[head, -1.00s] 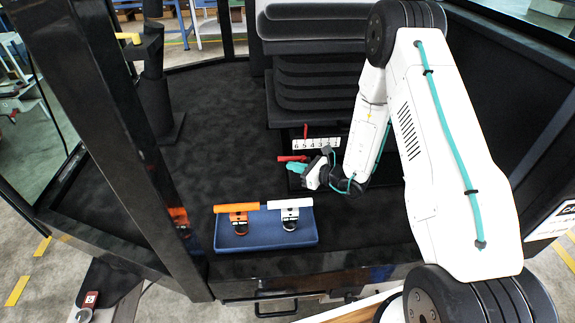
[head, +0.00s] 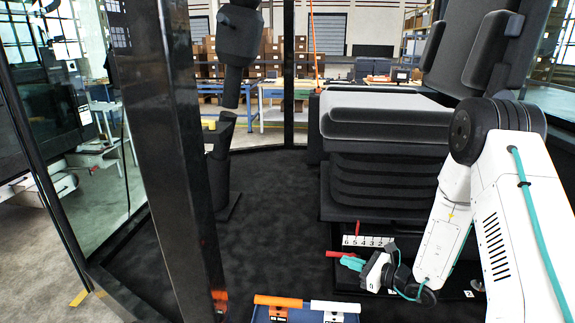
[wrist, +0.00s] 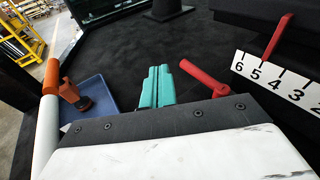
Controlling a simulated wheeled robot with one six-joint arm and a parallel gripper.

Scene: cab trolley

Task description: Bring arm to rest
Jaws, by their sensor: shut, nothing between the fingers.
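My gripper (head: 352,263) has teal fingers and is in the middle right of the head view, low in front of the seat base. In the wrist view its fingers (wrist: 158,86) lie side by side, shut with nothing between them. A red lever (head: 340,254) is close to the fingertips in the head view. In the wrist view the red lever (wrist: 203,78) lies just right of the fingers, with a gap visible between them. My arm is bent, its forearm hanging down to the right of the seat base.
A blue tray (wrist: 94,92) holds an orange-handled item (head: 279,301) and a white-handled item (head: 335,306). A white number plate (head: 368,241) with another red lever (head: 358,229) is on the seat base. The black seat (head: 385,115) and a dark post (head: 170,150) flank open floor (head: 270,230).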

